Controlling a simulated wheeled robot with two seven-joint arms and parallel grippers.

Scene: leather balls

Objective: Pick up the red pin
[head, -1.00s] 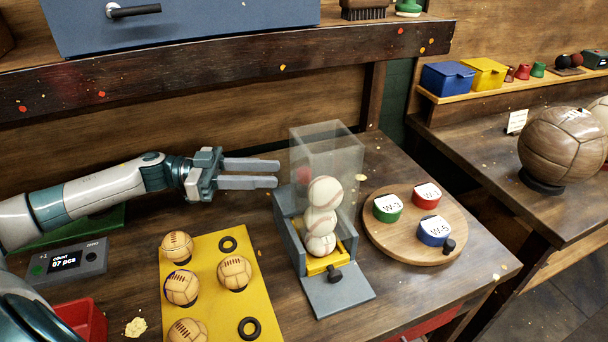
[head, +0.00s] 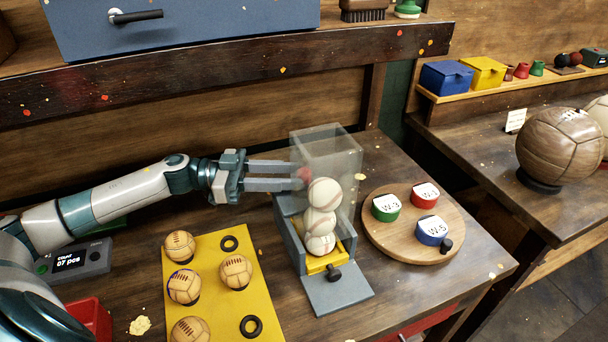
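The red pin (head: 304,174) shows as a small red knob at the left side of the clear-topped ball dispenser (head: 326,150), partly blurred by the clear wall. Stitched white balls (head: 324,192) are stacked inside the dispenser. My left gripper (head: 296,175) comes in from the left with its two fingers apart and nothing clearly held between them. Its fingertips reach the dispenser's left side, close to the red pin. Whether they touch the pin or stand around it, I cannot tell. My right gripper is not in view.
A yellow mat (head: 210,302) with brown balls and black rings lies in front. A round wooden board (head: 400,247) with three labelled tins lies right of the dispenser. A counter box (head: 78,260) and a red bin (head: 92,318) are at left. A shelf beam (head: 220,78) runs above.

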